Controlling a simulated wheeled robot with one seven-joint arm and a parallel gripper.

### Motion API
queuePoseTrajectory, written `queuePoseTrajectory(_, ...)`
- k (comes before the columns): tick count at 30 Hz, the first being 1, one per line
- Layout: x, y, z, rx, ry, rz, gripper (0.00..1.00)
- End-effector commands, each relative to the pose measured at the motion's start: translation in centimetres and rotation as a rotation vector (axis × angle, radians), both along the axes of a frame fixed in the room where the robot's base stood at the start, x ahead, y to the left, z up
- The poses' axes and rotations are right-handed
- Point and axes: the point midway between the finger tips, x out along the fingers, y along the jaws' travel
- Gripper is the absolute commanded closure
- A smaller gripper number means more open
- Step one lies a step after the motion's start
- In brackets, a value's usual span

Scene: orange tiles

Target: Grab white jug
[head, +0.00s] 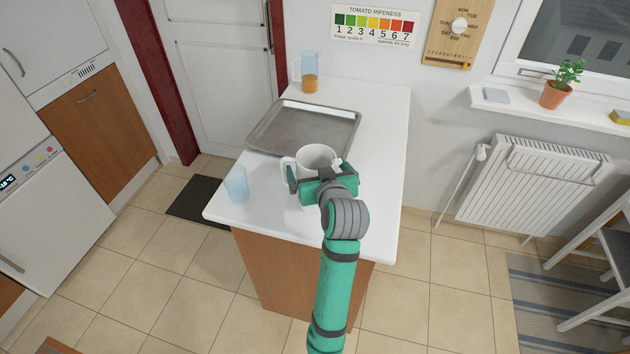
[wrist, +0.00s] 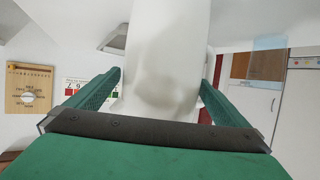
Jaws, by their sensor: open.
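The white jug (head: 316,153) stands on the white counter, in front of the tray, with its handle to the left. My gripper (head: 318,174) is at its near side, with fingers spread to either side of the body. In the wrist view the jug (wrist: 162,60) fills the middle between the two green fingers of my gripper (wrist: 158,85), and the fingers look apart from its sides. The gripper is open. The jug's lower near side is hidden by the gripper in the head view.
A grey metal tray (head: 300,128) lies just behind the jug. A bluish glass (head: 237,185) stands to the left near the counter's edge. A clear pitcher with orange liquid (head: 309,80) stands at the back. The counter's right side (head: 385,150) is clear.

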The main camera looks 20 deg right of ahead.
Motion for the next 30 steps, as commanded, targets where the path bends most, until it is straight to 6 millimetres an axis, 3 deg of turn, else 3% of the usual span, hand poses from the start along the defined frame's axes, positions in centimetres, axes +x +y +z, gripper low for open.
queuePoseTrajectory(7,0.2,0.1,0.0,0.000,-0.001,0.002,0.00)
queuePoseTrajectory(14,0.2,0.1,-0.1,0.001,0.000,0.002,0.54)
queuePoseTrajectory(23,0.1,0.1,0.4,0.000,-0.003,0.001,0.54)
queuePoseTrajectory(30,0.1,0.4,3.9,-0.002,-0.008,0.006,0.54)
